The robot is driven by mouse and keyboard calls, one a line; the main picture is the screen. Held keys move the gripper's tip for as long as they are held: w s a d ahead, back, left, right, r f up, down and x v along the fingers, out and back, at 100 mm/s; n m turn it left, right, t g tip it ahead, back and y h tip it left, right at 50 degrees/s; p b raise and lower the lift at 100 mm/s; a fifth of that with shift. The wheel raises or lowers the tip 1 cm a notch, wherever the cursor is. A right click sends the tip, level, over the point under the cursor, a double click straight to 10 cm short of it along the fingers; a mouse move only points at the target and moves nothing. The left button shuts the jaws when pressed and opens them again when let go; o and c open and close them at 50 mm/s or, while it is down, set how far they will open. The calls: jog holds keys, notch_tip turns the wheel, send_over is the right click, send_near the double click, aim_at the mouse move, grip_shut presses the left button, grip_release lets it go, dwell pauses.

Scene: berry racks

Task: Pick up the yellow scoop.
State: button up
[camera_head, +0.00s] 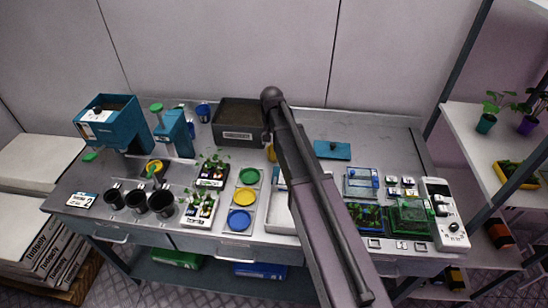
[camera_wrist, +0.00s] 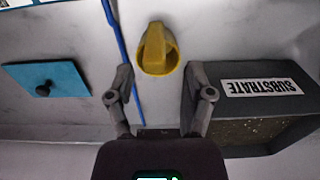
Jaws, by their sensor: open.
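The yellow scoop (camera_wrist: 157,48) lies on the grey bench, upper middle of the wrist view. It also shows in the head view (camera_head: 271,153), partly hidden behind my arm. My gripper (camera_wrist: 160,72) is open and empty, its two fingers spread with the scoop just beyond and between the fingertips. No contact shows.
A dark substrate bin (camera_wrist: 252,115) stands close by the right finger. A thin blue rod (camera_wrist: 117,45) lies beside the left finger. A teal lid with a knob (camera_wrist: 60,80) lies farther left. A white tray (camera_head: 279,215) is partly behind my arm.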

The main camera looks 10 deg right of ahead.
aim_at(273, 152)
jog(key=shift+f, duration=0.15)
jog(key=f+b, duration=0.3)
jog(key=shift+s+d, duration=0.2)
jog(key=shift+f+b, duration=0.95)
jog(key=shift+b, duration=0.15)
grip_shut()
